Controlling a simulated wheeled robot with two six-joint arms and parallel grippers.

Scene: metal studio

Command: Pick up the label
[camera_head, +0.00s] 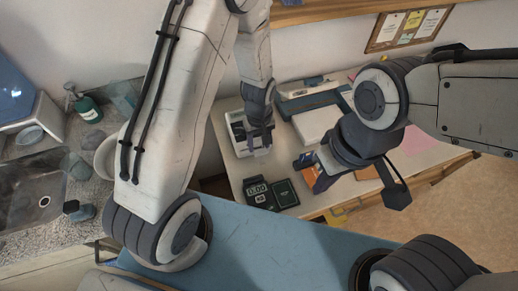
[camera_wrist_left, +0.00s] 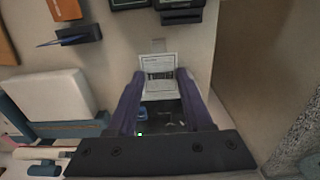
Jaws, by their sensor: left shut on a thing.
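In the head view my left gripper (camera_head: 261,138) points down over the desk beside a white boxy device (camera_head: 236,122). It is shut on the label; a pale patch just below the fingers looks like the label, too small to read. My right gripper (camera_head: 308,168) hangs over the desk to the right, and its jaw state is unclear.
On the desk, a dark timer (camera_head: 257,190) and a dark green box (camera_head: 285,192) stand near the front edge. A white-and-dark machine (camera_head: 316,120) stands behind. A sink (camera_head: 40,195) and green bottle (camera_head: 86,106) are on the left counter.

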